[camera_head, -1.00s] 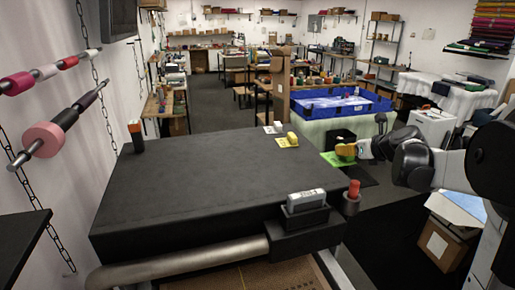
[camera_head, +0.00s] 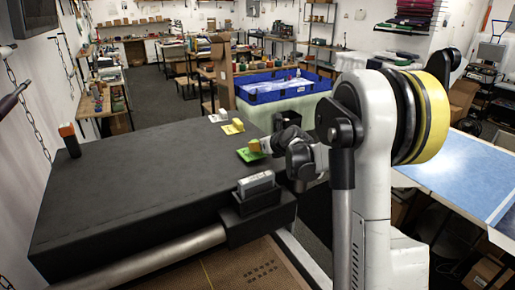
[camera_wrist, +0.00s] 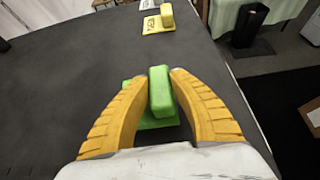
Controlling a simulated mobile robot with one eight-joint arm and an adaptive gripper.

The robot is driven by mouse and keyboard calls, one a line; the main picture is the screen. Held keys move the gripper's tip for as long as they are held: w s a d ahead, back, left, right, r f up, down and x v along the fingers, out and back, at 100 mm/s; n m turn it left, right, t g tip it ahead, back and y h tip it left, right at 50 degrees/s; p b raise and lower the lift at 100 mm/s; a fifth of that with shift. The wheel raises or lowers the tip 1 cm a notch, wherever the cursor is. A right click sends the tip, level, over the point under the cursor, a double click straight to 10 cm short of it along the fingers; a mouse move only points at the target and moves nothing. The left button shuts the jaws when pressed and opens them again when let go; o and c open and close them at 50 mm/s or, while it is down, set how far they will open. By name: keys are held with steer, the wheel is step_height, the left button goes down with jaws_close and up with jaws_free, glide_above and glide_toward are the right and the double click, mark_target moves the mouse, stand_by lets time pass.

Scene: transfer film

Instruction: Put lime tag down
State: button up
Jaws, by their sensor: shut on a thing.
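The lime tag (camera_head: 250,155) is a green plate with a raised green grip block, seen at the right edge of the black table (camera_head: 140,180). In the wrist view, the block of the lime tag (camera_wrist: 160,90) stands between the yellow fingers of my gripper (camera_wrist: 159,84), and the fingers are shut on it. In the head view, my gripper (camera_head: 257,146) reaches in from the right. The tag is over the tabletop; I cannot tell whether its plate touches the surface.
A yellow tag (camera_head: 232,127) and a white tag (camera_head: 218,116) lie in a row behind the lime tag. A grey block in a black holder (camera_head: 257,184) is at the near right corner. An orange-topped black object (camera_head: 69,140) stands far left. The table's middle is clear.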

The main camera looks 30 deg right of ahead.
steer(key=shift+f, duration=0.65)
steer(key=o, duration=1)
steer(key=shift+f, duration=0.15)
steer(key=shift+c, duration=0.2)
